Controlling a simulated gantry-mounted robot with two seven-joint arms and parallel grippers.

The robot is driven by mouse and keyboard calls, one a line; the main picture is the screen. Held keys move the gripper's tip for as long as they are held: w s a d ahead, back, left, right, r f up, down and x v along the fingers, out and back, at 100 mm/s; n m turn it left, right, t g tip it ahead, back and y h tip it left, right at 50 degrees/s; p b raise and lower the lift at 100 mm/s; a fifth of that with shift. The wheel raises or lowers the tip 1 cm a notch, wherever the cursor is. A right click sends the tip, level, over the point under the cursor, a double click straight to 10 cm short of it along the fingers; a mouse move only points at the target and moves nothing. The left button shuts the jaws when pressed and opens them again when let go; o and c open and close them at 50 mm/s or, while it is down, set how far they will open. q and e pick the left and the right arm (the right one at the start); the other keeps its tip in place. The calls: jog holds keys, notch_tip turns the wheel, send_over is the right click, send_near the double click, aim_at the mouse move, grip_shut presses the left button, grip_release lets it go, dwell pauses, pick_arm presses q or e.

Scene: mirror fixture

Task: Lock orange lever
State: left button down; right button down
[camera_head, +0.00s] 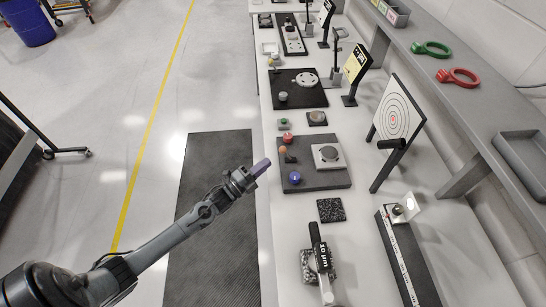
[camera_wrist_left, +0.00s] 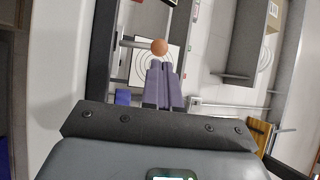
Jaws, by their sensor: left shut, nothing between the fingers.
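The orange lever's round knob (camera_head: 283,150) stands on the dark mirror-fixture plate (camera_head: 318,184), between a red knob (camera_head: 288,137) and a blue knob (camera_head: 295,177). In the left wrist view the orange knob (camera_wrist_left: 159,46) shows just beyond my fingertips, with a gap that I cannot judge. My left gripper (camera_head: 267,163) has purple fingers and is just left of the plate's edge, apart from the knob in the head view. In the wrist view the left gripper (camera_wrist_left: 162,66) is shut and empty. My right gripper is not in view.
A grey square mount (camera_head: 327,156) shares the plate. A target board (camera_head: 397,112) with rings stands to the right. A black speckled square (camera_head: 331,210) and a tool labelled 10 µm (camera_head: 320,250) lie nearer.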

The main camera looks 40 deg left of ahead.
pick_arm(q)
jog(key=shift+x, duration=2.25)
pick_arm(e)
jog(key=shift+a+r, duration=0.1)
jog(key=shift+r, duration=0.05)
pick_arm(q)
jog(key=shift+r, duration=0.1)
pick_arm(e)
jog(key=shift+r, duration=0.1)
